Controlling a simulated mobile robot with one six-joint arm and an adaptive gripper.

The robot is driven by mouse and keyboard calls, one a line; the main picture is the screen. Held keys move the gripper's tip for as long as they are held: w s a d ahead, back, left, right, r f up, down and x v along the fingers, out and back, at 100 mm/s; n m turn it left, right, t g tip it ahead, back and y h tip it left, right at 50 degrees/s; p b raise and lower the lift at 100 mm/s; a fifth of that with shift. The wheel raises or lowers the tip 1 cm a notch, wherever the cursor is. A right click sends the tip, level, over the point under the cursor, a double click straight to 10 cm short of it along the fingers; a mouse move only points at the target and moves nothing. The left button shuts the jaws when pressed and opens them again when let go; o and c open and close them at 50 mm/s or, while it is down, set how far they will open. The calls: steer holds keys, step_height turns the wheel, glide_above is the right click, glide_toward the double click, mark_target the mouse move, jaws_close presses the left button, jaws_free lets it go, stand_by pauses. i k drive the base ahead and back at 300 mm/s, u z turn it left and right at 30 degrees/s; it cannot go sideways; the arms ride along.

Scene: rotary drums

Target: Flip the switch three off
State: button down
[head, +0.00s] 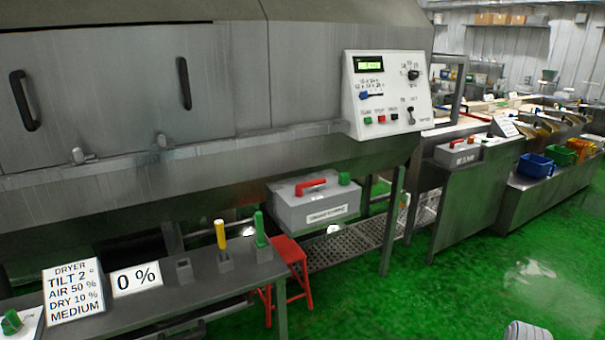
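A white control panel (388,98) is on the front of the large grey machine. It has a lit green display (369,67), a black rotary knob (413,75) and a blue control (371,96).
A grey bench (225,290) with yellow and green levers and a dryer sign stands at the front left. A grey box (315,205) with a red handle and a red stool (290,255) are below the panel. Green floor (375,300) is open at the lower right.

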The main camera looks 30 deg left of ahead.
mark_target(299, 188)
steer(key=u, duration=0.3)
steer(key=i, duration=0.6)
steer(key=u, duration=0.7)
steer(key=i, duration=0.4)
steer(key=u, duration=0.35)
